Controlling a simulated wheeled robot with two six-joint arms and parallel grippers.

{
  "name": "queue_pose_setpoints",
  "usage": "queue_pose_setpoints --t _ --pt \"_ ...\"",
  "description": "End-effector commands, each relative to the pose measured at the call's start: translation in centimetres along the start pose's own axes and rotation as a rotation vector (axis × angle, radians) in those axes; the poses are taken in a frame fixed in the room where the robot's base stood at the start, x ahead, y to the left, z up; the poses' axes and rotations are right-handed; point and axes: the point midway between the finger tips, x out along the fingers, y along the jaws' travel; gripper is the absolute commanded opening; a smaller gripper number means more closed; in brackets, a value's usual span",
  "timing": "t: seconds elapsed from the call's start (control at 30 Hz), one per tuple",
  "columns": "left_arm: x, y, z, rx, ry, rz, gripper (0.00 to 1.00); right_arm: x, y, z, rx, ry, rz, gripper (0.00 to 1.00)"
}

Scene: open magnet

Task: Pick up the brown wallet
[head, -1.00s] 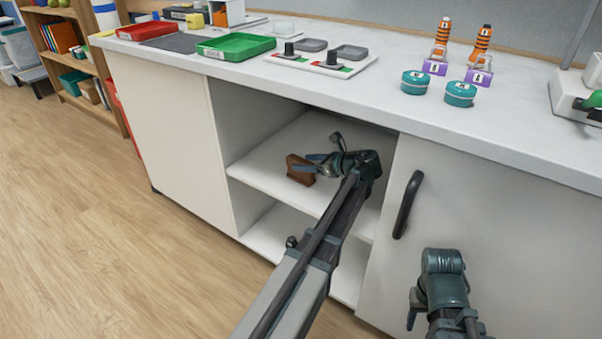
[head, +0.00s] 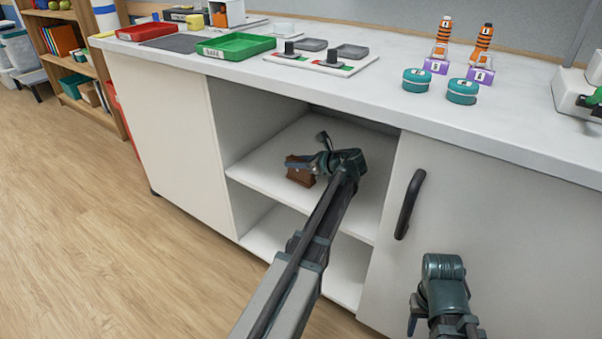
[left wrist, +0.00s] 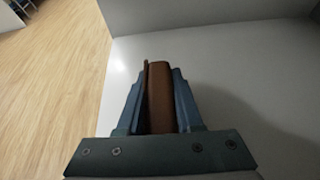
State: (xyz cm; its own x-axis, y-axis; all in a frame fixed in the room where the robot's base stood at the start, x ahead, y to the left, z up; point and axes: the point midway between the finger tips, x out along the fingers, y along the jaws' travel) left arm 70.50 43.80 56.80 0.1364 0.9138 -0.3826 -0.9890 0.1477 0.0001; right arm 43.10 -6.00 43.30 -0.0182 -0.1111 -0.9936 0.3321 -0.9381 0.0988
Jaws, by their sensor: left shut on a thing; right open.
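The brown wallet (head: 300,177) is on the upper shelf inside the open cabinet bay in the head view. It stands upright on the shelf or just over it; I cannot tell if it touches. My left gripper (head: 312,164) reaches into the bay and is shut on the wallet. In the left wrist view the wallet (left wrist: 159,95) is between the two blue fingers, with one finger on each side. My right gripper (head: 413,315) is in front of the cabinet door at the lower right, open and empty, its fingers partly hidden.
The cabinet bay has an upper shelf (head: 262,170) and a lower shelf (head: 270,240). The countertop (head: 395,105) overhangs it. A closed door with a dark handle (head: 408,204) is to the right. A green tray (head: 236,47) and teal tins (head: 462,91) stand on the counter.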

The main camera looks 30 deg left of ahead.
Motion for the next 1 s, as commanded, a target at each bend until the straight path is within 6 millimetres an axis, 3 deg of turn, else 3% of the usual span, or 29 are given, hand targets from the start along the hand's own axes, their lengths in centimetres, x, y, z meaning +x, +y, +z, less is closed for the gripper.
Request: queue_pose_setpoints --t 0.53,0.9,1.0 --pt "-0.2 0.0 0.4 0.0 0.0 0.0 0.0 -0.5 0.0 0.0 -0.001 0.0 0.0 0.5" --pt "-1.6 0.0 3.9 0.0 0.0 0.0 0.0 -4.2 0.4 0.2 -0.009 0.0 0.0 0.5" --pt "-2.1 2.6 3.3 0.0 0.0 0.0 0.0 -3.8 0.4 0.2 -0.01 0.0 0.0 0.5"
